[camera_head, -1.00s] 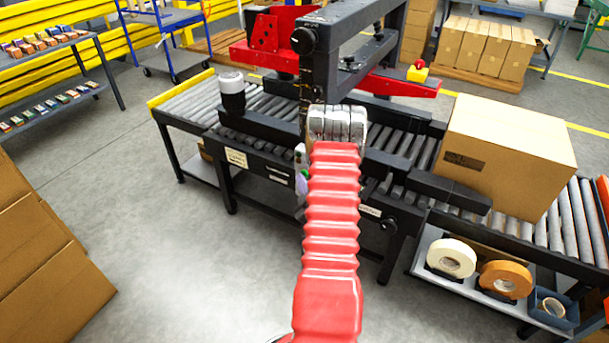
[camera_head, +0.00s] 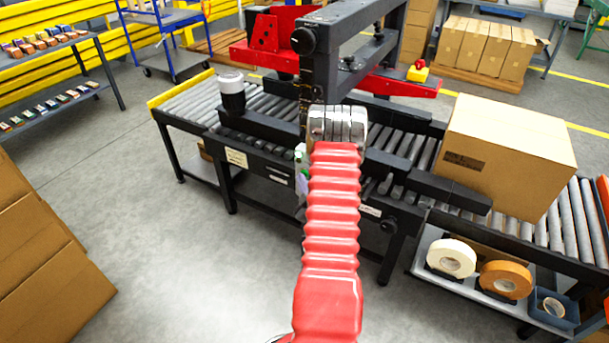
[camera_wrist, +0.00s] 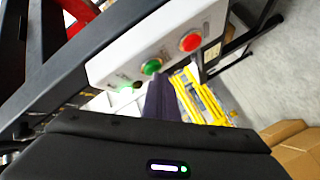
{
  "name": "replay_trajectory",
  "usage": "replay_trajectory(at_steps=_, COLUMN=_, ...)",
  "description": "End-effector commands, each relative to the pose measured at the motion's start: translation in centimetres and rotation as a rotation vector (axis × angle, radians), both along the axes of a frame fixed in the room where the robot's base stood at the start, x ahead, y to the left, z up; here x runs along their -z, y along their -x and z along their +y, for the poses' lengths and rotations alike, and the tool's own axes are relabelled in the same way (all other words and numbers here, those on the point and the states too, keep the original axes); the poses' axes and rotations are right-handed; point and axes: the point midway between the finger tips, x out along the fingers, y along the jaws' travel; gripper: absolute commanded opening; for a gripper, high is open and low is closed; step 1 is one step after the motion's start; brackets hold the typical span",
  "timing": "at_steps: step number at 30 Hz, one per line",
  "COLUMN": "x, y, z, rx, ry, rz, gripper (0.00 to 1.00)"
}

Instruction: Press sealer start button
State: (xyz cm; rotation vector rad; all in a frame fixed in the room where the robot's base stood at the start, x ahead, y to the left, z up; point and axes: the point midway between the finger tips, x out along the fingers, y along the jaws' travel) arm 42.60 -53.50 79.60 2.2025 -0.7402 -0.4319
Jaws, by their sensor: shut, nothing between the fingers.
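In the wrist view, a white control panel (camera_wrist: 150,40) carries a green button (camera_wrist: 152,67) and a red button (camera_wrist: 190,42) to its upper right. A small dark knob or hole is left of the green button. My gripper (camera_wrist: 159,80) is shut and empty, its dark fingertips just below the green button in the picture. I cannot tell whether they touch it. In the head view, the red sleeve of my arm hides my gripper. A sliver of the panel (camera_head: 301,160) shows left of my wrist, on the near side of the sealer (camera_head: 350,45).
A roller conveyor (camera_head: 190,100) runs through the sealer. A closed cardboard box (camera_head: 510,150) sits on it at right. Tape rolls (camera_head: 450,257) lie on a shelf below. Cardboard (camera_head: 45,250) stands at lower left. The grey floor (camera_head: 190,260) in front is clear.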

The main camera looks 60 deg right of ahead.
Motion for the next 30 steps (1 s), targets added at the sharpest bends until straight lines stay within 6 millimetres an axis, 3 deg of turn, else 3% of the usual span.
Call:
replay_trajectory(at_steps=20, x=0.0, y=0.1, z=1.3, rx=0.0, ry=0.0, rz=0.0, gripper=0.0)
replay_trajectory(at_steps=30, x=0.0, y=0.3, z=3.5, rx=-0.002, ry=-0.001, rz=0.0, gripper=0.0)
